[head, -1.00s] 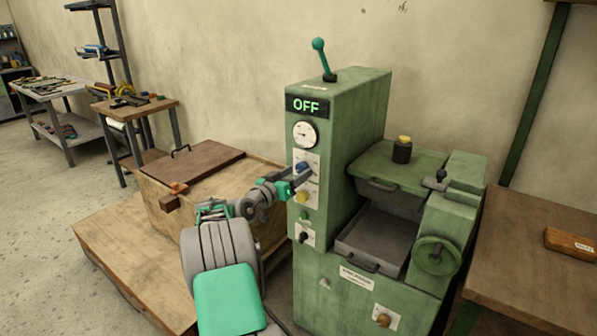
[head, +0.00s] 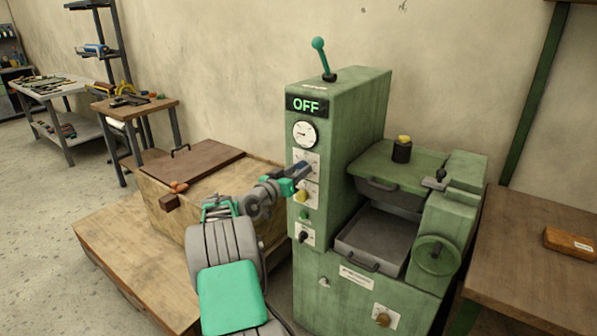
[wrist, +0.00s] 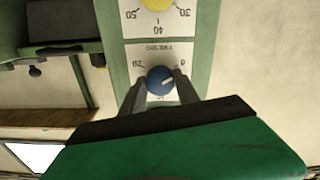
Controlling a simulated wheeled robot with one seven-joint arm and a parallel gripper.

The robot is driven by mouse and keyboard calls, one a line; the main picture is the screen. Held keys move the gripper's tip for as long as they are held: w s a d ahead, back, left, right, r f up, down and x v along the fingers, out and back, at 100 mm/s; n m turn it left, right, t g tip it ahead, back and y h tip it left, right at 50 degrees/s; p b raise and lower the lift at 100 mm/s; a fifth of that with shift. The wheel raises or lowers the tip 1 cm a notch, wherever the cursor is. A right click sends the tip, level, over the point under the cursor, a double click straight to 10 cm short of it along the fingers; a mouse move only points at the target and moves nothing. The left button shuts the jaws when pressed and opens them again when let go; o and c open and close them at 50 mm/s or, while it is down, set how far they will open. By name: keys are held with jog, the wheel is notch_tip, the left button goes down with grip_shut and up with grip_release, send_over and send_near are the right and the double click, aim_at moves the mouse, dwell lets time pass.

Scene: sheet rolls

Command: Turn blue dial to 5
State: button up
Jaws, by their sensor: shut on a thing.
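The blue dial (wrist: 160,80) sits on a white scale plate on the green machine (head: 345,140). The wrist view shows the plate upside down, with 20 at the left and what looks like 0 at the right. The dial's white mark points right and slightly up in that view, towards the 0 side. My gripper (wrist: 160,90) is shut on the dial, with one finger on each side. In the head view my gripper (head: 304,172) is at the machine's front panel and partly covers the blue dial (head: 300,166).
A yellow dial (head: 301,196) is just below the blue one, and a black knob (head: 304,237) is lower. The display (head: 306,104) reads OFF, above a round gauge (head: 303,134). A wooden crate (head: 215,195) stands left of the machine, near my arm.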

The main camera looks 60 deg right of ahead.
grip_shut()
jog(key=shift+f+b, duration=0.15)
jog(key=shift+b, duration=0.35)
jog(key=m+b, duration=1.1)
jog(key=b, duration=1)
jog(key=shift+m, duration=0.4)
jog(key=shift+b, duration=0.3)
jog(key=o, duration=1.1)
grip_release()
